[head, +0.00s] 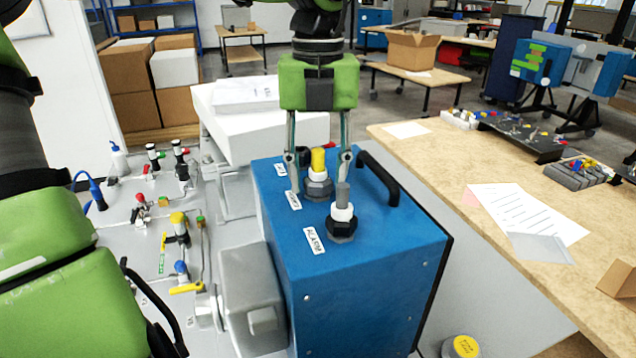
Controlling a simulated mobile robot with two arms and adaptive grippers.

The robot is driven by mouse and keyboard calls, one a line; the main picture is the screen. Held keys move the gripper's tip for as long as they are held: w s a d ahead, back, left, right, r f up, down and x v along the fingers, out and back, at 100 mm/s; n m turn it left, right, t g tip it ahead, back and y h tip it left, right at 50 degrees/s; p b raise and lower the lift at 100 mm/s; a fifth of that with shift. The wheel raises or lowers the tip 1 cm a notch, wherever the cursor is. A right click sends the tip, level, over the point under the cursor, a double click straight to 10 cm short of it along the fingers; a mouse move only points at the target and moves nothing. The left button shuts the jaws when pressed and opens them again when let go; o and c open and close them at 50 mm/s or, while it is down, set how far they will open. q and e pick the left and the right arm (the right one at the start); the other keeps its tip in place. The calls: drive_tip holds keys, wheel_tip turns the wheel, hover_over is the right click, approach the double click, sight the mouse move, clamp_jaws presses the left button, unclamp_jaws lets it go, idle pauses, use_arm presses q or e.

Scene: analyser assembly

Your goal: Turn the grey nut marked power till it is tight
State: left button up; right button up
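The blue analyser box (370,282) stands in the middle of the head view. On its top is a grey nut (318,189) with a white collar and a yellow stem (318,160), beside a small label (294,200) too small to read surely. My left gripper (319,178) points down from above, with one finger on each side of this nut and yellow stem. Its fingers look apart from the nut, with small gaps. A dark nut (341,226) with a grey stem stands nearer, by the ALARM label (314,241). My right gripper is not in view.
A black handle (380,178) rises from the box top, close right of the gripper. A grey panel with valves (178,235) is at left; a wooden workbench (450,165) is at right.

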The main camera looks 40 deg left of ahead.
use_arm(q)
drive_tip(key=n, duration=0.3)
drive_tip(key=c, duration=1)
drive_tip(key=m+p, duration=0.1)
drive_tip(key=m, duration=0.1)
drive_tip(key=shift+r+m, duration=0.15)
drive_tip(key=shift+m, duration=0.15)
drive_tip(key=shift+c, duration=0.2)
drive_tip(key=m+p, duration=0.2)
drive_tip(key=m, duration=0.4)
drive_tip(key=o, duration=0.8)
drive_tip(key=shift+m, duration=0.8)
drive_tip(key=shift+o, duration=1.2)
